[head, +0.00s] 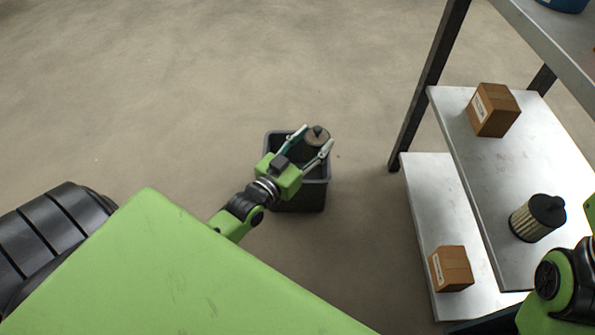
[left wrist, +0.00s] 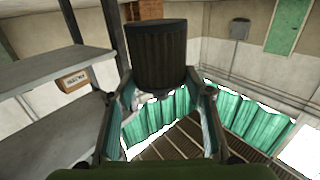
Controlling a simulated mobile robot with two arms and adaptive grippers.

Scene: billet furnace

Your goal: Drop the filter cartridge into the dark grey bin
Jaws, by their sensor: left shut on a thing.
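My left gripper (head: 308,143) is shut on a filter cartridge (head: 317,137), a dark-topped cylinder with a brownish side, held between its two fingertips. In the left wrist view the cartridge (left wrist: 160,55) shows as a dark ribbed cylinder between the fingers (left wrist: 160,95). The dark grey bin (head: 300,200) stands on the floor beneath my left gripper. The cartridge overlaps the bin's far right rim in the head view; its height above the rim is hard to tell. The gripper hides much of the bin's opening. My right gripper is out of view.
A metal shelf unit (head: 480,165) stands at the right. It bears an upper cardboard box (head: 494,110), a lower cardboard box (head: 451,268) and another pleated filter cartridge (head: 537,218). A dark post (head: 425,95) rises right of the bin. The floor (head: 200,90) behind and left of the bin is clear.

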